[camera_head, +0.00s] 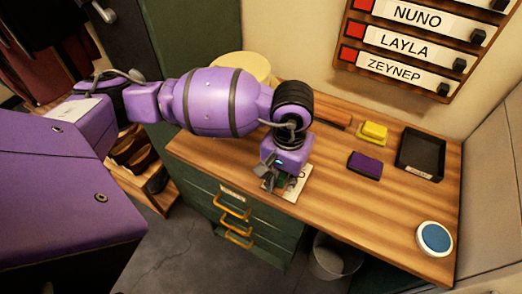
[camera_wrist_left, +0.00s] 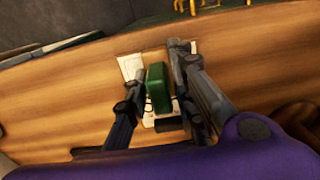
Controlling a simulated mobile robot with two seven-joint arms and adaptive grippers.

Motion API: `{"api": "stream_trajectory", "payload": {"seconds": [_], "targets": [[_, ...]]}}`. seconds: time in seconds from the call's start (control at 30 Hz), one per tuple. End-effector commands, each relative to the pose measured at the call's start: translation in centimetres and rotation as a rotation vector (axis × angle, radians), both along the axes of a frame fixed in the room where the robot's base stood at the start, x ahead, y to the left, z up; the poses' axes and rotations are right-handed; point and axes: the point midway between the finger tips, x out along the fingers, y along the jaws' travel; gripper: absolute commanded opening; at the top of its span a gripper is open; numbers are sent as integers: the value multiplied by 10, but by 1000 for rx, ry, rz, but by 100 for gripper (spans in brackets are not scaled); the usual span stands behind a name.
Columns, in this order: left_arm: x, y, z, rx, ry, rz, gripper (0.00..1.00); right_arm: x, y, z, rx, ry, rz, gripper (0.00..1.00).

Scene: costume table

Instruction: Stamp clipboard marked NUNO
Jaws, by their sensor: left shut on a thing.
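My left gripper (camera_head: 273,180) is over the front edge of the wooden table and shut on a green block-shaped stamp. In the left wrist view the green stamp (camera_wrist_left: 157,86) sits between the two fingers (camera_wrist_left: 155,88). A white card or clipboard (camera_head: 296,186) lies under the gripper, with dark lettering partly covered; I cannot read its name. Its pale surface also shows in the left wrist view (camera_wrist_left: 131,66). I cannot tell whether the stamp touches it. A NUNO label (camera_head: 420,15) is on the wall board. My right gripper is not in view.
On the table (camera_head: 330,205) are a purple pad (camera_head: 364,166), a yellow block (camera_head: 373,132), a black tray (camera_head: 420,155) and a round blue-topped item (camera_head: 435,238). A round cream object (camera_head: 243,66) is behind my arm. A bin (camera_head: 335,262) stands below the front edge.

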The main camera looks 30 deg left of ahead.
Motion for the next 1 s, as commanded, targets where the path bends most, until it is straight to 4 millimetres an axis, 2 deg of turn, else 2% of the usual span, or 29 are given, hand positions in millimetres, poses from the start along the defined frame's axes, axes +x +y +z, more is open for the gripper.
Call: {"api": "stream_trajectory", "payload": {"seconds": [1.0], "targets": [[1,-1,0,0,-3,-2,6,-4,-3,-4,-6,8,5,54]]}}
